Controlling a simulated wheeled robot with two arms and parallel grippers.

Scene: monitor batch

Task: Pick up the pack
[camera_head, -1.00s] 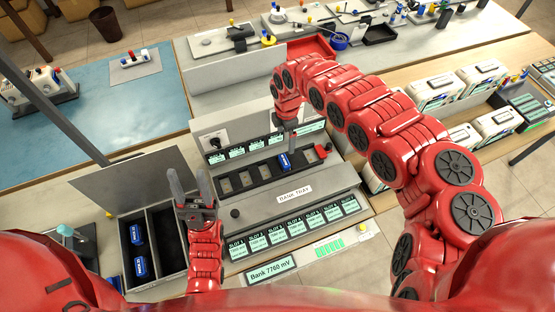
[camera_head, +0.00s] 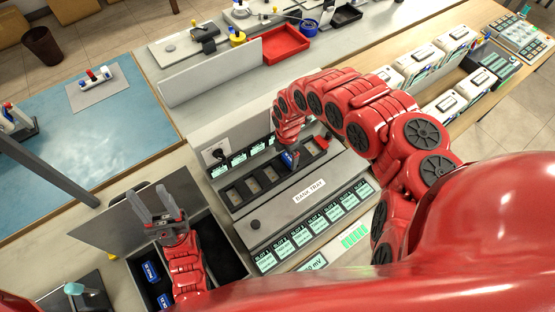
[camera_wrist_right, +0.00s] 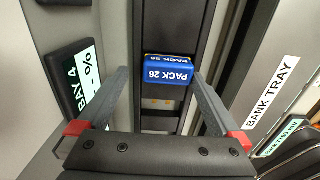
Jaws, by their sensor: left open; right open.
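A blue pack labelled PACK 26 (camera_wrist_right: 168,72) sits in a slot of the dark bay strip above the bank tray. It also shows in the head view (camera_head: 288,159), partly hidden by my right arm. My right gripper (camera_wrist_right: 162,85) is open, its fingers on either side of the pack with gaps left between. My left gripper (camera_head: 159,204) is open and empty over the dark two-part box. Two more blue packs (camera_head: 151,272) lie in the left part of that box.
The bank tray (camera_head: 262,232) has several empty slots and a row of slot displays. A red tray (camera_head: 286,46) and a grey panel stand behind. White devices (camera_head: 455,45) stand at the right. The blue mat (camera_head: 110,130) is mostly clear.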

